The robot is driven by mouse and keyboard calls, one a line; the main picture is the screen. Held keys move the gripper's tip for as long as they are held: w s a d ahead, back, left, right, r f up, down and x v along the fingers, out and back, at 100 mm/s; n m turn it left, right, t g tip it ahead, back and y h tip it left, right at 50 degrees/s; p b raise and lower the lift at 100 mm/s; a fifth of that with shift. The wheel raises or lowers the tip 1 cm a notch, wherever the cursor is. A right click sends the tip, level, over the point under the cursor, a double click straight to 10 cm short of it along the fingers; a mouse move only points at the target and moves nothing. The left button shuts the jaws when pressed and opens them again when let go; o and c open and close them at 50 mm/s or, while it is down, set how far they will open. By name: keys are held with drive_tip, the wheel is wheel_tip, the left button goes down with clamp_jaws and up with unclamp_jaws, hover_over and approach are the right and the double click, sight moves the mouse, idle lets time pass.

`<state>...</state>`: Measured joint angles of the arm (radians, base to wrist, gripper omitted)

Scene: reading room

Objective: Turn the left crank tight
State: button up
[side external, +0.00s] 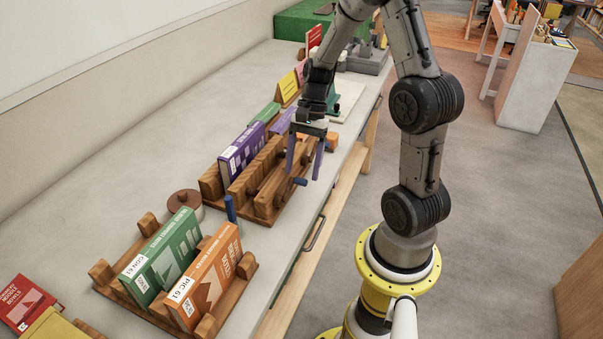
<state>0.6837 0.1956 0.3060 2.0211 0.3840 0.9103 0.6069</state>
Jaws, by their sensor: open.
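A wooden press (238,187) with upright boards stands near the front edge of the grey counter. A purple book (240,148) stands upright at its back. A small dark-blue handle (300,181) sticks out of the press's front side. A second upright blue piece (230,209) stands at the press's near-left end; I cannot tell whether it is a crank handle. The fingertips are close to the small blue handle; contact cannot be told. The far side of the press is hidden.
A wooden rack (247,265) with a green book (165,255) and an orange book (208,277) stands nearer on the counter (95,185). A round brown lidded object (184,202) sits behind. More books and a green block (300,20) lie farther back.

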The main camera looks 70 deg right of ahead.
drive_tip(key=shift+x, duration=1.1)
drive_tip(key=c, duration=0.9)
drive_tip(key=shift+s+a, duration=0.1)
drive_tip(key=shift+s, duration=0.05)
clamp_jaws()
